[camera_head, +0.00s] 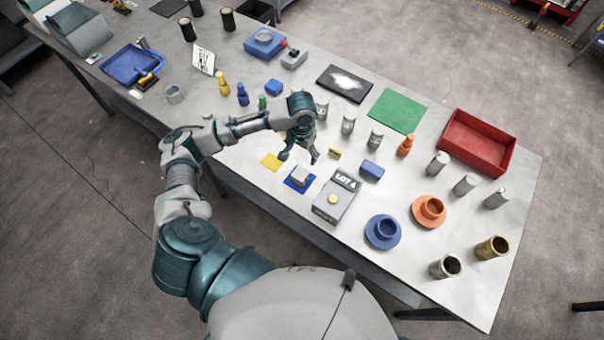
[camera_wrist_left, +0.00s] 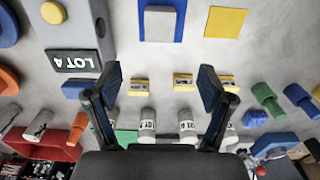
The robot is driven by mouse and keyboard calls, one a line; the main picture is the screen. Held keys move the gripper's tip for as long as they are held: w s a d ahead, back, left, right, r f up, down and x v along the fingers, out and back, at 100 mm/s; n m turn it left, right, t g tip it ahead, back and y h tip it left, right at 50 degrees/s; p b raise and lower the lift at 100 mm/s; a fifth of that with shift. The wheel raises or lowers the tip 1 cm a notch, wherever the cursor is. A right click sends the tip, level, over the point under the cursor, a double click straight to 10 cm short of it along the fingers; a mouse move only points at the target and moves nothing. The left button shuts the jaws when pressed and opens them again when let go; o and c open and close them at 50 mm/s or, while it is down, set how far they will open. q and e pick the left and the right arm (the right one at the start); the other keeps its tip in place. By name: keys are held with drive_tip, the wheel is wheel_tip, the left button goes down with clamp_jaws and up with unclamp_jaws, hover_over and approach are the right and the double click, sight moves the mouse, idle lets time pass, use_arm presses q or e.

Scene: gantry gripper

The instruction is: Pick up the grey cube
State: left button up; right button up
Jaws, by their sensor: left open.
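The grey cube (camera_head: 301,175) sits on a small blue square mat (camera_head: 290,183) near the front edge of the table. It also shows at the top of the left wrist view, where the cube (camera_wrist_left: 160,24) lies on the same blue mat. My left gripper (camera_head: 299,156) is open and empty, its fingers pointing down, just beyond the cube in the head view. In the left wrist view the two fingertips (camera_wrist_left: 160,84) are wide apart, with the cube outside the gap. My right gripper is not in view.
A grey LOT 4 box (camera_head: 322,209) with a yellow button stands right of the cube. A yellow square (camera_head: 271,161) lies to its left. A blue block (camera_head: 371,170), a small yellow block (camera_head: 334,153) and several cylinders are nearby. A red tray (camera_head: 452,144) stands farther right.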

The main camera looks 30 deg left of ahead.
sight(300, 173)
use_arm(q)
wheel_tip(300, 173, down, 8)
drive_tip(key=shift+w+f+p, duration=0.15)
drive_tip(key=shift+f+p, duration=0.05)
drive_tip(key=shift+p, duration=0.1)
drive_tip(key=shift+f, duration=0.25)
drive_tip(key=shift+s+f, duration=0.25)
drive_tip(key=shift+f, duration=0.1)
drive_tip(key=f, duration=0.2)
drive_tip(key=f+p, duration=0.1)
drive_tip(key=shift+s+f, duration=0.3)
drive_tip(key=shift+f, duration=0.35)
clamp_jaws()
drive_tip(key=shift+r, duration=0.1)
